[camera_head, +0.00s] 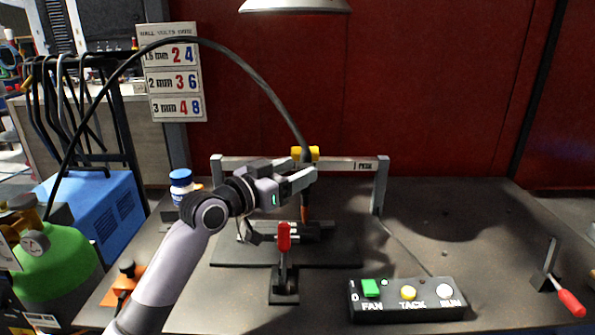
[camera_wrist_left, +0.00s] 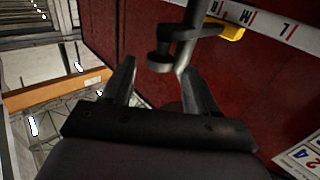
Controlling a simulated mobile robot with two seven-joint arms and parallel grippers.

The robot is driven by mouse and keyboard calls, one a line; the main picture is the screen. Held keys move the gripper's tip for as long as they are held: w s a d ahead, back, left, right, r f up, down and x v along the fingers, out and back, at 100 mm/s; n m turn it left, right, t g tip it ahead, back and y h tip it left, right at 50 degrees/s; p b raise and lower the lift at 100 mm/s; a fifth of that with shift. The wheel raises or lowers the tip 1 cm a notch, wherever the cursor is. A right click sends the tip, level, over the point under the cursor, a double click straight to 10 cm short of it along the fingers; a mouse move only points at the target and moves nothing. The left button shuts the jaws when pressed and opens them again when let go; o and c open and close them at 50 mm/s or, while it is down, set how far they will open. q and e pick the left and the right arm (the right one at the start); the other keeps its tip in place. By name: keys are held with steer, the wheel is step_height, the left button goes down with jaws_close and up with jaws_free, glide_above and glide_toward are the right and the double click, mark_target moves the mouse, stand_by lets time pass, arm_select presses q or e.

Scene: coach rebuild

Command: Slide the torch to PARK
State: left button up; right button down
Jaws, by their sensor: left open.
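The torch (camera_head: 306,202) hangs upright from the rail (camera_head: 250,163), with a yellow piece at its top, a dark cable and a copper-coloured lower end. The rail's right end carries a small label that seems to read PARK (camera_head: 364,166). The torch is left of that label, near the rail's middle. My left gripper (camera_head: 305,176) is open at the upper torch, and its fingers partly hide it. In the left wrist view, the torch's grey body (camera_wrist_left: 162,58) shows between and just beyond the open fingertips (camera_wrist_left: 160,82). I cannot tell whether they touch. My right gripper is out of view.
A red-handled clamp (camera_head: 284,238) stands in front of the torch. A control box (camera_head: 407,299) with FAN, TACK and RUN buttons is at front right, beside a red lever (camera_head: 568,301). The cable (camera_head: 250,75) arches above my arm. The bench's right side is mostly clear.

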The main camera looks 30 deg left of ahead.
arm_select(q)
steer(key=shift+b+v, duration=0.45)
steer(key=shift+v, duration=2.5)
steer(key=shift+c, duration=0.2)
